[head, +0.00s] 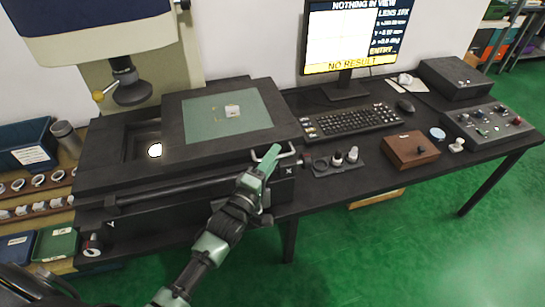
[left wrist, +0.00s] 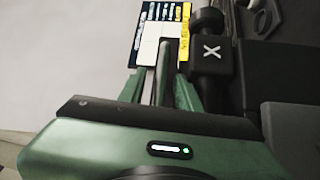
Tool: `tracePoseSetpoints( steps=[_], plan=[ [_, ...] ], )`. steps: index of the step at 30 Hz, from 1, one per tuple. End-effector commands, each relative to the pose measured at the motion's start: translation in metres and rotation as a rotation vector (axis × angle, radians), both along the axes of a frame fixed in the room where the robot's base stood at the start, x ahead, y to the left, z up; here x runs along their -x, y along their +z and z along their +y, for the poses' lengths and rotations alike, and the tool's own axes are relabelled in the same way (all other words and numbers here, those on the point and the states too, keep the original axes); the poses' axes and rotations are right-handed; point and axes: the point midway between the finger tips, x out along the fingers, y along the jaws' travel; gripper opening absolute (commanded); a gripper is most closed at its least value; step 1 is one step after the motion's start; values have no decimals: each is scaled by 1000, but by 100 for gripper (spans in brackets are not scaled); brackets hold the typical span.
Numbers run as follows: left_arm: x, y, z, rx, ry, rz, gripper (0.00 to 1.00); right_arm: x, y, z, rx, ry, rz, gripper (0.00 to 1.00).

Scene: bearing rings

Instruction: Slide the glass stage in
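The glass stage (head: 205,127) is a greenish pane set in a black carriage (head: 172,131), which sits to the right of the lit round window (head: 154,150) under the lens (head: 132,92). A small pale piece (head: 232,111) lies on the glass. A metal loop handle (head: 257,150) stands at the carriage's front right. My left gripper (head: 270,155) is at this handle; its green fingers also show in the left wrist view (left wrist: 160,88), with narrow bars between them. I cannot tell whether they are closed on the handle. My right gripper is not in view.
A black knob marked X (left wrist: 210,53) is close beside the left fingers. A ring holder (head: 338,162), a wooden box (head: 411,149) and a keyboard (head: 352,121) stand to the right. The monitor (head: 352,38) reads "NO RESULT". Trays and rings are at the left.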

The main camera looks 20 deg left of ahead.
Motion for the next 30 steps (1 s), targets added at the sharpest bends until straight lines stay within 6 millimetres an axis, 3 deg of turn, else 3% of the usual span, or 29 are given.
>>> tracePoseSetpoints(
  steps=[3, 6, 7, 30],
  plan=[
    [0, 0, 0, 0, 0, 0, 31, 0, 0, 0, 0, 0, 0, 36],
    [0, 0, 0, 0, 0, 0, 3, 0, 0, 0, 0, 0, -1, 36],
    [0, 0, 0, 0, 0, 1, 0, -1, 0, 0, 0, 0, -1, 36],
    [1, -1, 0, -1, 0, 2, 0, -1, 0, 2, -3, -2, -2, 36]
  ],
)
